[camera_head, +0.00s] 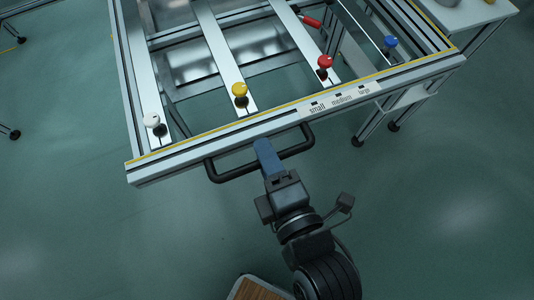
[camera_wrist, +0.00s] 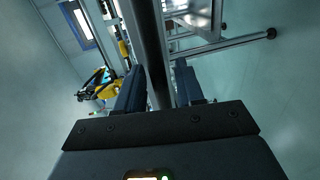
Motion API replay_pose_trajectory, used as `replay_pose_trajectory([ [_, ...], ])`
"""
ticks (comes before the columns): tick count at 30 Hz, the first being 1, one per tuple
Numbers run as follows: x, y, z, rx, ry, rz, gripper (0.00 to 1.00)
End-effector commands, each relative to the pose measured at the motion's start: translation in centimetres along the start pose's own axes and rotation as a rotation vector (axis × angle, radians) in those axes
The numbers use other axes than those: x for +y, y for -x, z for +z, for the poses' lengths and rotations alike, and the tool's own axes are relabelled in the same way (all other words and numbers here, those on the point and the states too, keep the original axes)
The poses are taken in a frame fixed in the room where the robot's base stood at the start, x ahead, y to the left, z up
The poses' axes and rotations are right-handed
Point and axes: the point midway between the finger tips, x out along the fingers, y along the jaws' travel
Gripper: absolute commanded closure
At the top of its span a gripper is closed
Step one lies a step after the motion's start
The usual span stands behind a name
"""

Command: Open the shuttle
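The shuttle is a metal frame fixture (camera_head: 205,142) with a black bar handle (camera_head: 230,176) on its front edge. My gripper (camera_head: 262,146) is at the middle of this handle, its blue fingers overlapping the bar in the head view. In the wrist view, the dark bar (camera_wrist: 150,40) runs between the two fingers of my gripper (camera_wrist: 160,80). The fingers are apart, with a visible gap on the right side of the bar; contact on the left side is unclear.
White (camera_head: 152,120), yellow (camera_head: 239,89), red (camera_head: 325,62) and blue (camera_head: 390,42) knobs stand on the fixture's rails. A label strip (camera_head: 340,98) reads small, medium, large. A side table (camera_head: 470,14) is at top right. The green floor (camera_head: 110,240) in front is clear.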

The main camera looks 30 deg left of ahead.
Motion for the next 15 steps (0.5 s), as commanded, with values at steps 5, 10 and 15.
replay_pose_trajectory([
  [5,-0.1,1.9,-0.1,0.001,0.0,-0.003,0.63],
  [10,-0.1,4.6,0.0,0.001,0.002,-0.004,0.63],
  [15,-0.1,6.7,0.0,0.001,0.001,-0.003,0.63],
])
